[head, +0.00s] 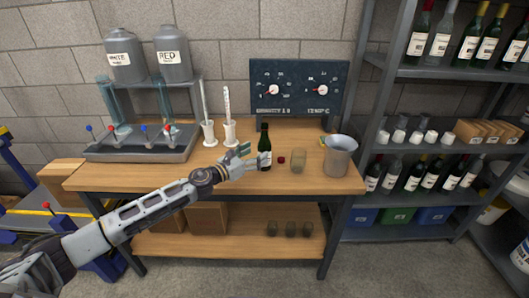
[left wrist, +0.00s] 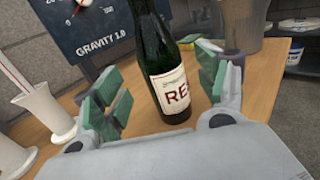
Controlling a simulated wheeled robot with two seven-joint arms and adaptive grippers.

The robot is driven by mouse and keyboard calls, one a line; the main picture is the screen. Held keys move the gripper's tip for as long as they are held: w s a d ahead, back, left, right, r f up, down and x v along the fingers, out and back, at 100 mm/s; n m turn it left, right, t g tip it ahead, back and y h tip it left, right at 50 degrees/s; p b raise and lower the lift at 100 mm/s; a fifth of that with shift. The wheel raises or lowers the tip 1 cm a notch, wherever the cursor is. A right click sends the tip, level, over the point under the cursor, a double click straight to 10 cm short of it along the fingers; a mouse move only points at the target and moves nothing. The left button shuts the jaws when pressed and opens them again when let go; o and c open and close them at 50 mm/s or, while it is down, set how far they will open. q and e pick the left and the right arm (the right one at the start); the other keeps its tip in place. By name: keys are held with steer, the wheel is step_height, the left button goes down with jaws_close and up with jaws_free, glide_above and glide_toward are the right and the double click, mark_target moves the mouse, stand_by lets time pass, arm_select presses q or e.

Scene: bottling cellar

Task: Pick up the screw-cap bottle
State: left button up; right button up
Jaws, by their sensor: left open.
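The screw-cap bottle (head: 264,147) stands upright on the wooden bench, dark green with a pale label. My left gripper (head: 246,155) is at the bottle's left side in the head view. In the left wrist view its open green-padded fingers (left wrist: 160,100) stand to either side of the bottle, with a gap on the left; contact on the right cannot be told. A small dark red cap-like piece (head: 281,160) lies right of the bottle. My right gripper is out of view.
A glass (head: 298,160) and a metal bucket (head: 339,158) stand to the right on the bench. Two white cylinders with tubes (head: 209,132) stand to the left, beside a filling stand (head: 140,145). A gauge panel (head: 297,88) is behind. Bottle shelves (head: 420,148) stand at right.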

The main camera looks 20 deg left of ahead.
mark_target(259, 152)
arm_select(q)
steer(key=shift+w, duration=0.1)
steer(key=shift+w+d, duration=0.25)
steer(key=shift+w, duration=0.1)
steer(key=shift+f+x, duration=0.25)
steer(key=shift+x, duration=1.9)
steer(key=shift+s, duration=0.1)
steer(key=c, duration=1.4)
steer(key=shift+r, duration=0.2)
